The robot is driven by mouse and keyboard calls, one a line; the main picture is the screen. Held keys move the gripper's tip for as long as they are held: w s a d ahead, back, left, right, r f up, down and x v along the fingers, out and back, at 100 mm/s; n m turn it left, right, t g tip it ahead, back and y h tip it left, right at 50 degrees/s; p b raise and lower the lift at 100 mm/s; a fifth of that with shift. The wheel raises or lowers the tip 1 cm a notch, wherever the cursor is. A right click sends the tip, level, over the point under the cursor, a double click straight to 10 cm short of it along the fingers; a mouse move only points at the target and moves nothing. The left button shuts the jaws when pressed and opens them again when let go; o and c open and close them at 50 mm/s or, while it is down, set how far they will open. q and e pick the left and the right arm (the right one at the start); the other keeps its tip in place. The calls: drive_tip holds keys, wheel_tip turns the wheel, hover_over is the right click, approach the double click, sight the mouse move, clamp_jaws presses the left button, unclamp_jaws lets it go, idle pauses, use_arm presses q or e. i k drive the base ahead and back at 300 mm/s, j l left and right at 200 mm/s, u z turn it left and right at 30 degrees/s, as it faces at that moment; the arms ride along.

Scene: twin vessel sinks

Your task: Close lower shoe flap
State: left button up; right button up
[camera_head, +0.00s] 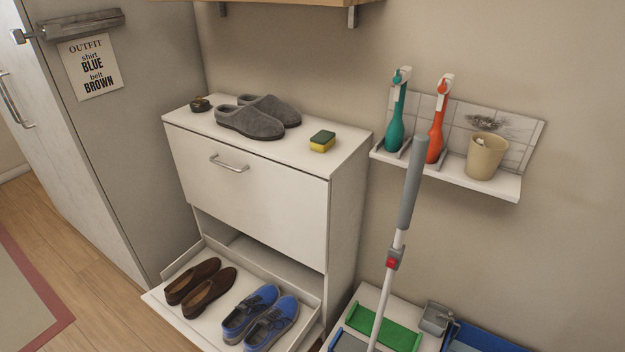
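The white shoe cabinet (343,215) stands against the wall in the middle of the view. Its lower flap (212,328) is tilted open toward the front left. A pair of brown shoes (200,284) and a pair of blue shoes (260,317) lie on it. The flap's front and lower parts run toward the bottom edge and are partly cut off. The upper flap (245,195) is shut and has a metal bar handle (229,164). Neither of my grippers is in view.
Grey slippers (258,117), a yellow-green sponge (322,141) and a small dark item (200,105) lie on the cabinet top. A mop (402,210) and trays (385,326) stand close on the right. A tall cabinet (95,130) is at left. Wooden floor (60,235) lies clear at front left.

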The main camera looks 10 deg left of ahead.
sight(205, 330)
drive_tip(key=k+j+u, duration=0.35)
drive_tip(key=k+j, duration=0.25)
drive_tip(key=j+z, duration=0.25)
drive_tip(key=j, duration=0.65)
drive_tip(key=j+z, duration=0.25)
drive_tip(key=j, duration=0.65)
drive_tip(key=i+l+u, duration=0.2)
drive_tip(key=i+l, duration=0.2)
drive_tip(key=l, duration=0.25)
